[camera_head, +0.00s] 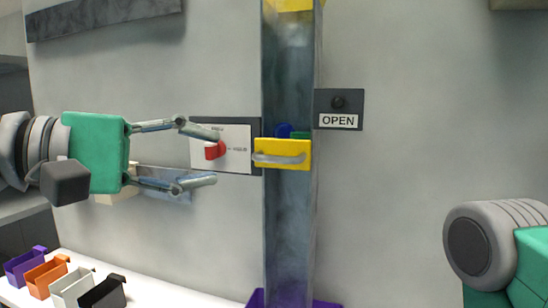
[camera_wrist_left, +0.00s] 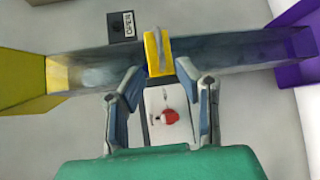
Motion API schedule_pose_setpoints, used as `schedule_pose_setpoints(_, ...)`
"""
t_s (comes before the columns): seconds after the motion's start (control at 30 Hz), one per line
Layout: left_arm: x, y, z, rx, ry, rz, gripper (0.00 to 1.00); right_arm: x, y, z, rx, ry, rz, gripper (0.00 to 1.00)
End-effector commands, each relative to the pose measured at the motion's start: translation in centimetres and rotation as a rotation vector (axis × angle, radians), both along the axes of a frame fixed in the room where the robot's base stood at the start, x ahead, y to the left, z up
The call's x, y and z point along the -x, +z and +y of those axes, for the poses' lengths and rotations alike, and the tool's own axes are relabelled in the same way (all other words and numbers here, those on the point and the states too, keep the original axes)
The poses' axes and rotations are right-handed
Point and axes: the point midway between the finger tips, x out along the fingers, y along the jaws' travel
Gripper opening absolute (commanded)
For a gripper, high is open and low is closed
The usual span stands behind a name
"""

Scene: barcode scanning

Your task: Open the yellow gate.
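The yellow gate (camera_head: 285,153) with a grey bar handle sits across the vertical metal chute (camera_head: 290,215). It also shows in the left wrist view (camera_wrist_left: 152,50). Blue and green things (camera_head: 290,131) show just above the gate, partly hidden by it. My left gripper (camera_head: 215,158) is open, its fingers apart above and below the red knob. It is left of the gate and does not appear to touch it. In the left wrist view its fingertips (camera_wrist_left: 159,73) are spread around the knob panel, just short of the gate. Only part of my right arm shows; its gripper is out of view.
A white panel (camera_head: 238,160) with a red knob (camera_head: 215,150) is left of the chute. A dark plate labelled OPEN (camera_head: 338,122) is right of it. Purple, orange, white and black bins (camera_head: 50,273) stand at lower left. The wall right of the chute is mostly clear.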

Motion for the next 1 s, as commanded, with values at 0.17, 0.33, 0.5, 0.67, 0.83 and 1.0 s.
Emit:
schedule_pose_setpoints(0.17,-1.6,-0.7,-3.9,-0.004,-0.005,0.004,0.29,0.0,0.4,0.0,0.000,0.001,-0.001,0.40)
schedule_pose_setpoints(0.33,-2.8,-1.0,-7.1,-0.006,-0.003,0.002,0.29,0.0,0.8,0.0,0.000,0.000,-0.001,0.40)
schedule_pose_setpoints(0.5,-3.7,-1.2,-8.5,-0.006,-0.002,0.000,0.29,0.0,1.1,0.0,0.000,0.000,-0.001,0.40)
schedule_pose_setpoints(0.67,-4.0,-1.3,-8.5,-0.001,0.000,0.000,0.29,-0.1,1.1,0.0,0.000,0.000,-0.001,0.40)
schedule_pose_setpoints(0.83,-4.0,-1.3,-8.1,0.003,0.001,0.001,0.29,0.0,1.1,0.0,0.000,0.000,-0.001,0.40)
schedule_pose_setpoints(1.0,-4.0,-1.3,-8.4,0.000,0.000,0.001,0.00,0.0,1.1,0.0,-0.001,0.001,-0.001,0.40)
